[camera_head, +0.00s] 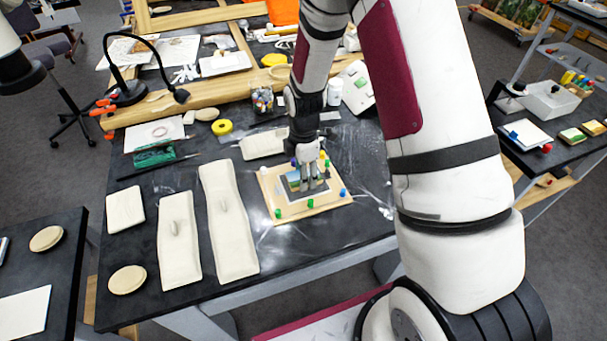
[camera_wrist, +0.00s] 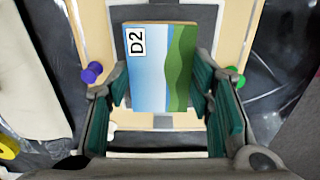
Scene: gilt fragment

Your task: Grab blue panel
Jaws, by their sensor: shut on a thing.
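The blue panel (camera_wrist: 147,75) is a flat piece with a pale blue side, a green wavy strip on its right, and a white "D2" label at its top left. It also shows in the head view (camera_head: 294,181), partly hidden by my gripper (camera_head: 308,184). My gripper (camera_wrist: 162,80) points down and is shut on the panel, with a green-padded finger on each side of it. The panel is over the grey middle of a tan board (camera_head: 298,210). I cannot tell whether it touches the board.
Coloured pegs ring the board, including a purple one (camera_wrist: 92,72) and a green one (camera_wrist: 234,76). Long cream pads (camera_head: 228,225) lie to the left on the black table (camera_head: 200,305). A yellow tape roll (camera_head: 222,127) and a wooden frame (camera_head: 200,96) lie farther back.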

